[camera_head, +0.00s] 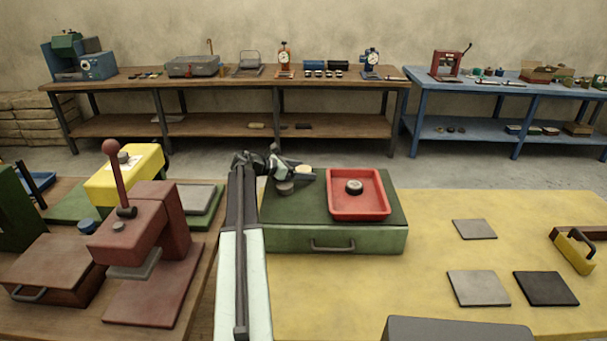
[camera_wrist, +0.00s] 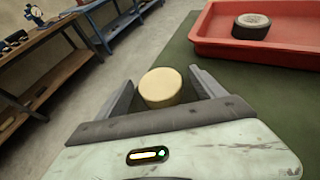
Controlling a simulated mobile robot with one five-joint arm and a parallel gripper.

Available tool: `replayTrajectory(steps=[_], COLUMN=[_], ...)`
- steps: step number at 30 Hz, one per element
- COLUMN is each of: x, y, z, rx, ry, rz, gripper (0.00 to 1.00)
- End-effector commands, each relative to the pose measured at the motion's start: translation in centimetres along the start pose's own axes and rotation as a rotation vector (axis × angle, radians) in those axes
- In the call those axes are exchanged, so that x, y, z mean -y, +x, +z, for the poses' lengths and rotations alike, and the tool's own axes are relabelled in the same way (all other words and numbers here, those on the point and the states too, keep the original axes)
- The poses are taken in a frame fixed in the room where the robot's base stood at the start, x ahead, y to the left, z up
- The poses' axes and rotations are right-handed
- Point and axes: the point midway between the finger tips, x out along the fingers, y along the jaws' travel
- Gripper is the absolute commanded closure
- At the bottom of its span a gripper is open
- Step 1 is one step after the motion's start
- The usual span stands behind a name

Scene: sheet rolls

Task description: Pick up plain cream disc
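The plain cream disc (camera_wrist: 160,87) sits between the two fingers of my gripper (camera_wrist: 162,79) in the wrist view, with a small gap on each side. In the head view the cream disc (camera_head: 304,169) shows as a pale spot near the back left of the green case (camera_head: 300,205), partly hidden by my gripper (camera_head: 297,176). My gripper is open around the disc. Whether the disc touches either finger is hard to tell.
A red tray (camera_head: 345,211) holding a dark disc with a pale top (camera_head: 354,187) stands on the green case, right of my gripper. A maroon press (camera_head: 150,250) and a yellow box (camera_head: 122,178) stand left. Grey plates (camera_head: 478,288) lie on the yellow tabletop (camera_head: 400,290).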

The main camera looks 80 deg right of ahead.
Motion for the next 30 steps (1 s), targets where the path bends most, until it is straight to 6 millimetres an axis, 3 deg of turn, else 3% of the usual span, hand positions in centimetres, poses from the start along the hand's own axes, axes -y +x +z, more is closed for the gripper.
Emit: replayTrajectory(steps=[1, 7, 17, 23, 30], x=[0.0, 0.0, 0.0, 0.1, 0.1], y=[0.0, 0.0, -0.2, -1.4, -3.4], z=[0.0, 0.0, 0.7, 3.6, 8.4], rx=[0.0, 0.0, 0.0, 0.0, 0.0], ry=[0.0, 0.0, 0.001, 0.001, 0.001], rz=[0.0, 0.0, -0.001, -0.001, -0.001], gripper=[0.32, 0.88, 0.88, 0.88, 0.88])
